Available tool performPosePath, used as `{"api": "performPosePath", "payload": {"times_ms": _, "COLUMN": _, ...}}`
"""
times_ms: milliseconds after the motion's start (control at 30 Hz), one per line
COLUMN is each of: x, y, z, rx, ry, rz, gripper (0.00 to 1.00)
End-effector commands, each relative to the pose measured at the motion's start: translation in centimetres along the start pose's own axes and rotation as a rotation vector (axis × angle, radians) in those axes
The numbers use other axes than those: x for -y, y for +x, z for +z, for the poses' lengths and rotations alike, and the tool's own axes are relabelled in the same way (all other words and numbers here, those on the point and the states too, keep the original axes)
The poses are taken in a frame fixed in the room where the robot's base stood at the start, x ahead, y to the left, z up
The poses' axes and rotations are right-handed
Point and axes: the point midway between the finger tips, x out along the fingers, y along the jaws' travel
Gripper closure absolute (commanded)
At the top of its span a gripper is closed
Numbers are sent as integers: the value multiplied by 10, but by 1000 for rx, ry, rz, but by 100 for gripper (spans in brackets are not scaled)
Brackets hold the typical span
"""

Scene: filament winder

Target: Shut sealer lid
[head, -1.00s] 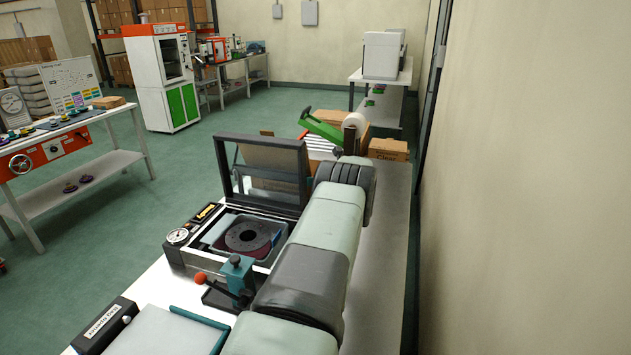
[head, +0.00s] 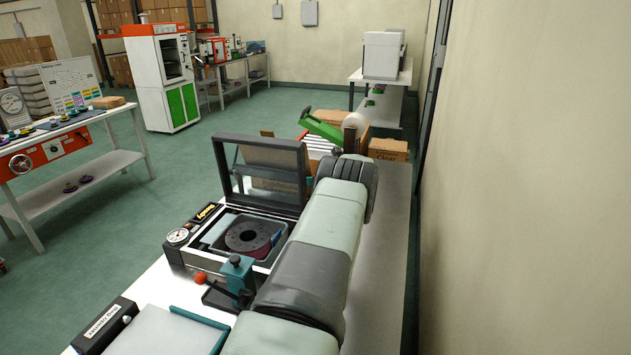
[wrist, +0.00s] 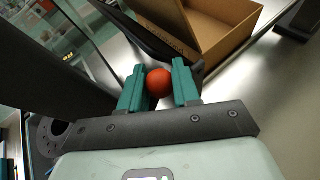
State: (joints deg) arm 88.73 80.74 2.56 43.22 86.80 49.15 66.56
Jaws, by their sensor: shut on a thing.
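The sealer (head: 205,262) stands on the bench with its chamber open. A dark spool (head: 248,236) lies in the chamber. The sealer's lid (head: 222,170), a dark frame with a clear pane, stands raised at the back of the chamber. In the wrist view, my gripper (wrist: 159,85) has its teal fingers closed on either side of a round red knob (wrist: 159,82). A dark bar (wrist: 40,75), apparently the lid frame, runs close on the left. The knob's mount is hidden. In the head view my arm hides the gripper.
An open cardboard box (wrist: 215,30) lies just beyond the fingers. A lever with an orange ball (head: 199,278) and a teal block (head: 237,268) stand at the sealer's front. A green-handled device (head: 322,127) is behind. The wall is close on the right.

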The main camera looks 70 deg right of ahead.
Motion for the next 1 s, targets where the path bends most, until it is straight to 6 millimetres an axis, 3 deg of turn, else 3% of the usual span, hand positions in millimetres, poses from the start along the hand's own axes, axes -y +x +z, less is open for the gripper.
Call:
{"api": "performPosePath", "payload": {"times_ms": 400, "x": -23, "y": -20, "z": 6, "rx": 132, "ry": -177, "rz": -67, "gripper": 100}}
{"api": "performPosePath", "payload": {"times_ms": 1000, "x": -83, "y": -56, "z": -4, "rx": 123, "ry": -177, "rz": -60, "gripper": 100}}
